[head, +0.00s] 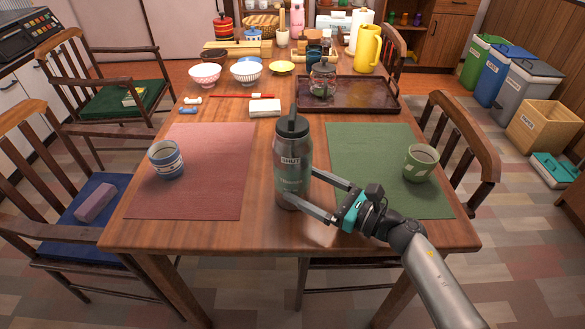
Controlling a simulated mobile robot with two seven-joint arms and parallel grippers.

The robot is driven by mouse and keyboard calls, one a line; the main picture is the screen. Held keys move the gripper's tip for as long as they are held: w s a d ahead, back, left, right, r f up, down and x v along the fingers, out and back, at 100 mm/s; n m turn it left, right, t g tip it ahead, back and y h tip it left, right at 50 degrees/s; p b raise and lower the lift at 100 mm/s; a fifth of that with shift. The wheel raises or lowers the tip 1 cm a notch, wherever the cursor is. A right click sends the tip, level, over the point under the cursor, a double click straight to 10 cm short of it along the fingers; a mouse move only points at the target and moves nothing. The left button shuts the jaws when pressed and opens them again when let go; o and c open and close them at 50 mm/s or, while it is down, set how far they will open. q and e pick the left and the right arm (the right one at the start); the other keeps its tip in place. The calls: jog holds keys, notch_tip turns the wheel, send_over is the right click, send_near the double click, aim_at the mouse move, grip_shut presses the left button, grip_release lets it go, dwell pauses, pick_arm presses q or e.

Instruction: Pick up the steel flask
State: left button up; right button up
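The steel flask (293,160) stands upright near the middle of the table, between the red and green placemats. It is a tall grey bottle with a dark lid and the word "SHUT" on its upper body. My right gripper (301,187) reaches in from the lower right, low on the flask. Its fingers are spread apart: the near one passes in front of the flask's lower body, and the far one reaches its right edge, its tip perhaps hidden behind. I cannot tell whether they touch it. My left gripper is not in view.
A blue-white cup (166,160) stands on the red placemat (215,190), and a green mug (420,163) on the green placemat (360,145).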

grip_shut()
jog(key=shift+r, duration=0.15)
dwell(0.5)
jog(key=shift+r, duration=0.1)
jog(key=shift+r, duration=0.15)
